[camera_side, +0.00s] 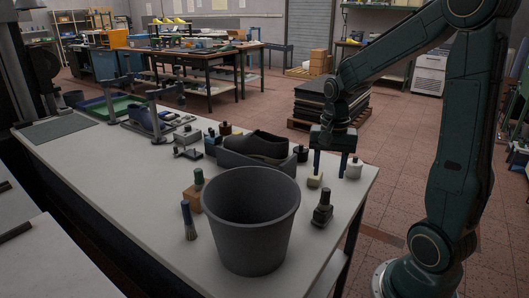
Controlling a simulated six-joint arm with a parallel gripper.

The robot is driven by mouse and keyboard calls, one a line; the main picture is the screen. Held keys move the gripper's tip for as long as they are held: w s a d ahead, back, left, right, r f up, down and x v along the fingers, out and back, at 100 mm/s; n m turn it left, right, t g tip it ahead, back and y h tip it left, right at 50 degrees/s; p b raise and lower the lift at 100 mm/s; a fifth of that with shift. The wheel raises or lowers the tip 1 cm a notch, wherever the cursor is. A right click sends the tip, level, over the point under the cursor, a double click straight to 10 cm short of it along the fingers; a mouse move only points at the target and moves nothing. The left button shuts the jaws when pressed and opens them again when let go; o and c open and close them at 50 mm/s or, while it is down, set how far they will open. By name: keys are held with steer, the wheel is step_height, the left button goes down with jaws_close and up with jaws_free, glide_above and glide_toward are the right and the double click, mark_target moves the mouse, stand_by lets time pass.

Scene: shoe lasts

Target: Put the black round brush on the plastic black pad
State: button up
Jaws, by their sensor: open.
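A small black upright object (322,208) with a wider base and a narrow top, possibly the black round brush, stands on the table right of the bucket. It is too small to identify surely. A flat dark mat (57,131) lies at the far left end of the table and may be the plastic black pad. My gripper (330,170) points down over the right end of the table, its two fingers apart with nothing seen between them. It is behind and above the black object, apart from it.
A large grey bucket (252,225) stands at the table's front. Behind it, a grey tray (232,160) holds a dark shoe (257,146). A cream block (315,180) and a white bottle (353,169) are near my fingers. The left-front tabletop is clear.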

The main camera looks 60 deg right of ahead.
mark_target(326, 190)
steer(key=shift+r, duration=1.3)
steer(key=s+a+r+n+t, duration=0.2)
steer(key=s+a+r+n, duration=0.2)
steer(key=a+n, duration=0.3)
steer(key=s+a+r+n+t, duration=0.3)
steer(key=s+a+n, duration=0.2)
steer(key=a, duration=0.3)
steer(key=shift+a+r+n+t, duration=0.2)
steer(key=shift+r+n+t, duration=0.15)
steer(key=shift+n, duration=0.55)
